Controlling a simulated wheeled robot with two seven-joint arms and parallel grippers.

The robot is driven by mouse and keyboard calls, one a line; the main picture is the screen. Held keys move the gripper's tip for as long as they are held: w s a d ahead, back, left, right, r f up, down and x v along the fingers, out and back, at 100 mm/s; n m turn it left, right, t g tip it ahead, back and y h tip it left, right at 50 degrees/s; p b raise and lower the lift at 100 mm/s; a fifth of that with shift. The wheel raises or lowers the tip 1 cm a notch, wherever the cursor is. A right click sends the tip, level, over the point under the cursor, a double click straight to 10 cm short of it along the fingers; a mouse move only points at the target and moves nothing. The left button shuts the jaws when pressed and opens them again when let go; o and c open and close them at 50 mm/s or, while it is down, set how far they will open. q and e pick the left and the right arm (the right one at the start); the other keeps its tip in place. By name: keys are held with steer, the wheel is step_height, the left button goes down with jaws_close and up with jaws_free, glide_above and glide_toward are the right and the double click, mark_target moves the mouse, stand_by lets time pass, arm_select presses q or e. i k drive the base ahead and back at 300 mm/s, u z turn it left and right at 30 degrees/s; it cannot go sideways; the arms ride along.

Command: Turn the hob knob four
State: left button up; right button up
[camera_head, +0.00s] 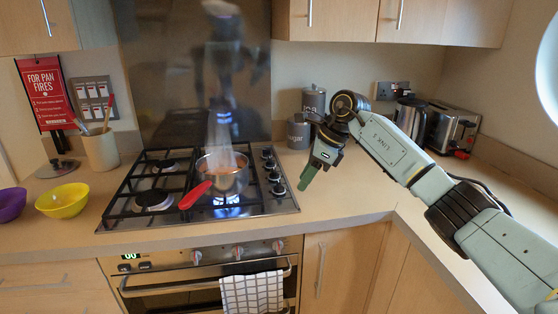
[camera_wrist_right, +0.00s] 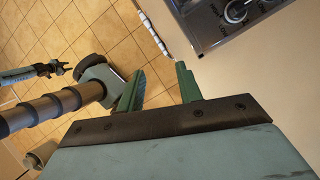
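The hob (camera_head: 120,215) has a column of dark, silver-rimmed knobs along its right side; the front one (camera_head: 279,189) is nearest the edge. No number is readable, so I cannot tell which is knob four. A hob knob (camera_wrist_right: 236,11) also shows at the top right of the right wrist view. My right gripper (camera_head: 306,180) hangs to the right of the knobs, apart from them. In the right wrist view its green fingers (camera_wrist_right: 160,88) are spread with nothing between them. My left gripper (camera_wrist_right: 57,68) shows small at the left there; its opening is unclear.
A steaming pan (camera_head: 228,180) with a red handle (camera_head: 195,194) stands over a lit burner, left of the knobs. Oven knobs (camera_head: 237,252) and a towel (camera_head: 252,293) are below. Canisters (camera_head: 299,133), a kettle (camera_head: 411,117) and a toaster (camera_head: 452,130) stand at the back right.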

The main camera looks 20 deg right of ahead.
mark_target(267, 152)
steer(key=z, duration=0.55)
steer(key=i, duration=1.4)
steer(key=u, duration=0.55)
